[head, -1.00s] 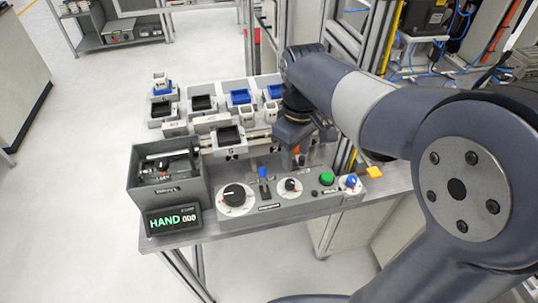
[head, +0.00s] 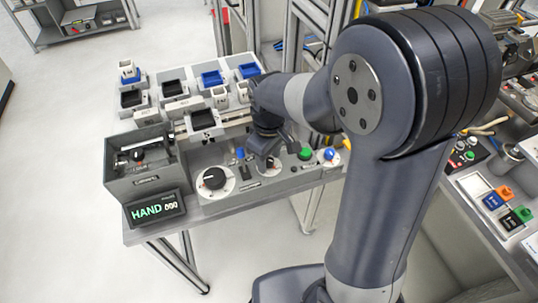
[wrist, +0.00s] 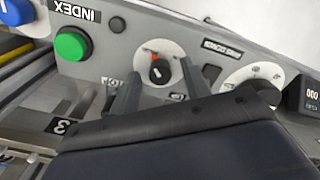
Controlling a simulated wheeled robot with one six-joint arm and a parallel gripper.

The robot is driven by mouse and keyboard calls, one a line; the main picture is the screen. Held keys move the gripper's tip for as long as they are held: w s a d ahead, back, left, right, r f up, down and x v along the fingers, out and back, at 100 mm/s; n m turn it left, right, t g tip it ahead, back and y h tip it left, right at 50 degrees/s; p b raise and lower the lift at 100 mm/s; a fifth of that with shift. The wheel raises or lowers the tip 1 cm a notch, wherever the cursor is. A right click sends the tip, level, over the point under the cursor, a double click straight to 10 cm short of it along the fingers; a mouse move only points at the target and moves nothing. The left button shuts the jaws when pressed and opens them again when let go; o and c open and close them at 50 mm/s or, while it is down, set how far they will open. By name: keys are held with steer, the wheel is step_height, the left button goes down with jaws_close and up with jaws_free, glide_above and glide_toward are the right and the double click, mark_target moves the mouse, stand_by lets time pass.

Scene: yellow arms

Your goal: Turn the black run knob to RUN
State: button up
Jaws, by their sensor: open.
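A small black knob (wrist: 159,71) with an orange mark sits on a round pale dial on the grey control panel in the wrist view. In the head view this knob (head: 272,163) shows only partly beside my gripper (head: 264,147). In the wrist view my gripper (wrist: 160,69) is open, with one finger on each side of the knob. I cannot tell whether the fingers touch it. A larger black knob (head: 213,178) on a white dial stands to the left on the panel. The display (head: 156,209) reads HAND in green.
A green button (head: 305,153) and a blue button (head: 329,154) are right of the small knob. A grey open box (head: 145,183) stands at the left. Trays with black and blue inserts lie behind the panel.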

steer(key=shift+c, duration=0.4)
jaws_close()
steer(key=shift+m, duration=0.3)
steer(key=m, duration=0.4)
steer(key=shift+m, duration=0.3)
steer(key=m, duration=0.8)
steer(key=shift+m, duration=2.3)
